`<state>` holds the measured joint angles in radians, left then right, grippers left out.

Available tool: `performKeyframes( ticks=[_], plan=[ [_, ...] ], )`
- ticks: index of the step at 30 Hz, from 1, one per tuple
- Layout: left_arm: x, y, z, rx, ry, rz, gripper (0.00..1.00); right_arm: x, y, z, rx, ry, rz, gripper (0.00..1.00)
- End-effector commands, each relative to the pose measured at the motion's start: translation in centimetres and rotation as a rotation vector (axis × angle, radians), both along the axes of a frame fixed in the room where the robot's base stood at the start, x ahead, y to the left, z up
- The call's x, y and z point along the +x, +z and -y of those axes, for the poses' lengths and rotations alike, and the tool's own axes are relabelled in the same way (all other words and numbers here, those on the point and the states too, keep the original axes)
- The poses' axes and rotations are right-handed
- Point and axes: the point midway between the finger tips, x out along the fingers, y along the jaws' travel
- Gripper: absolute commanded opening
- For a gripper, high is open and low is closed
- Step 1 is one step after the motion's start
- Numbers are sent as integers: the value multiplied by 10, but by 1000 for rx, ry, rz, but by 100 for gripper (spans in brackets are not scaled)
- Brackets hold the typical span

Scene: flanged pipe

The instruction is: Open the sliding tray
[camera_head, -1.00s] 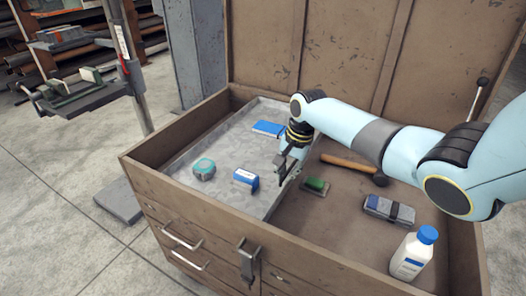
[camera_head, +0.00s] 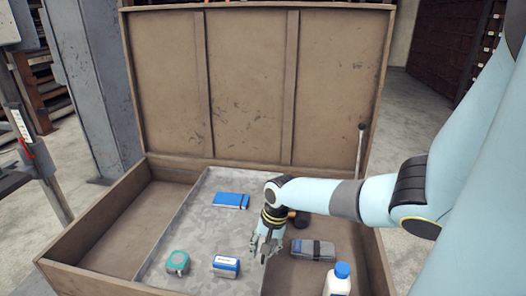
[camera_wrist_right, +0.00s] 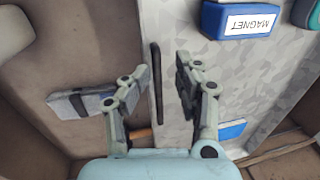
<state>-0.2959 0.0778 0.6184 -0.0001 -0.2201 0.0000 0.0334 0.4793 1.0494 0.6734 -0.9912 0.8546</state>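The grey sliding tray (camera_head: 195,232) sits in the open brown chest (camera_head: 95,220), with a gap of bare chest floor on its left. It carries a blue notebook (camera_head: 231,201), a teal tape measure (camera_head: 177,262) and a blue-and-white magnet box (camera_head: 226,266). My right gripper (camera_head: 262,248) is at the tray's right edge in the head view. In the right wrist view, a dark bar handle (camera_wrist_right: 156,85) on the tray lies between the spread fingers of my right gripper (camera_wrist_right: 157,78), with visible space on both sides. My left gripper is out of view.
Right of the tray lie a dark hammer head (camera_head: 300,218), a grey strapped object (camera_head: 313,251) and a white bottle with blue cap (camera_head: 339,284). The raised lid (camera_head: 250,90) stands behind. A grey post (camera_head: 85,90) stands at left. The chest floor left of the tray is clear.

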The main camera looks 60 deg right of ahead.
Motion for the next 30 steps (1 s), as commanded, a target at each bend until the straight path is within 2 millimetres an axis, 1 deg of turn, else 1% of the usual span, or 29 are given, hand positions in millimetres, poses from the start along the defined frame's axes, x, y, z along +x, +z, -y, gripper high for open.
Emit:
performKeyframes(
  ticks=[2, 5, 8, 11, 18, 21, 25, 30],
  plan=[
    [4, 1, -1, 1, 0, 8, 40, 0, 0, 0, 0, 0, -1, 32],
    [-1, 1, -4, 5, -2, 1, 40, 0, 2, 1, -1, 1, 0, 32],
    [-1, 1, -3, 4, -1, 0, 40, -2, 10, 3, -3, 2, 0, 32],
    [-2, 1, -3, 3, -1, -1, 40, -5, 24, 4, -5, 3, 1, 32],
    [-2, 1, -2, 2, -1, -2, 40, -14, 75, 8, -6, 4, 1, 32],
    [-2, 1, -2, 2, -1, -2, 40, -18, 94, 8, -4, 5, 1, 32],
    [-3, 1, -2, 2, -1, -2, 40, -21, 110, 10, -3, 1, 0, 32],
    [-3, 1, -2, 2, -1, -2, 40, -22, 118, 9, 0, 1, 0, 32]
  ],
)
